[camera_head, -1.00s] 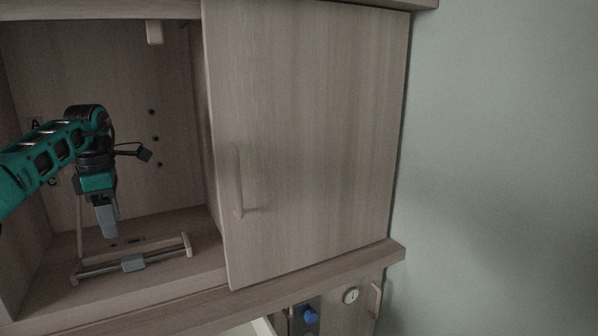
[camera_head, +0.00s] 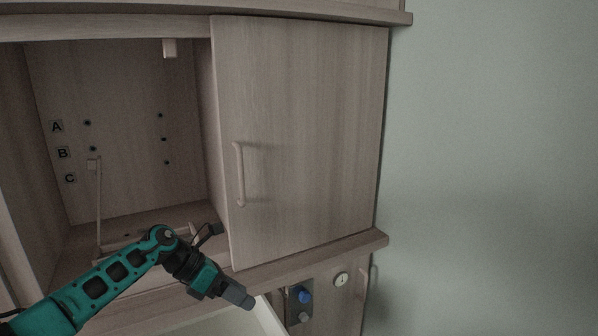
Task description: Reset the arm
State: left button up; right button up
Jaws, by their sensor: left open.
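My left arm comes in from the lower left, green and black. Its gripper (camera_head: 238,296) is in front of the cabinet's lower edge, pointing down and right. It is open, with nothing seen between its fingers, and is apart from the cabinet door. My right gripper is not in view. The open wooden cabinet (camera_head: 140,80) is behind the arm, with the letters A, B and C on its inside back left and several dark holes. A wooden frame piece (camera_head: 98,205) stands on the cabinet floor, its lower part partly hidden by my arm.
A wooden door (camera_head: 310,130) with a vertical handle (camera_head: 239,174) covers the cabinet's right part. Below are a white open drawer or bin (camera_head: 215,322), a panel with a blue knob (camera_head: 305,296), and a small round dial (camera_head: 341,279). The green wall at the right is bare.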

pick_arm(q)
jog(key=s+d+n+t+h+p, duration=0.3)
jog(key=s+d+n+t+h, duration=0.5)
jog(key=n, duration=1)
jog(key=s+a+f+n+y, duration=0.3)
jog(key=s+a+n+y, duration=0.1)
jog(key=s+n, duration=0.3)
jog(key=s+a+f+n+t+y+p, duration=0.1)
jog(key=s+a+f+n+y, duration=0.3)
jog(key=n, duration=0.6)
jog(key=s+a+f+n+y+p, duration=0.1)
jog(key=s+a+f+n+y, duration=0.2)
jog(key=s+a+n+y, duration=0.2)
jog(key=s+n+y, duration=0.2)
jog(key=s+n, duration=0.2)
jog(key=shift+s+f, duration=0.15)
jog(key=shift+s, duration=0.25)
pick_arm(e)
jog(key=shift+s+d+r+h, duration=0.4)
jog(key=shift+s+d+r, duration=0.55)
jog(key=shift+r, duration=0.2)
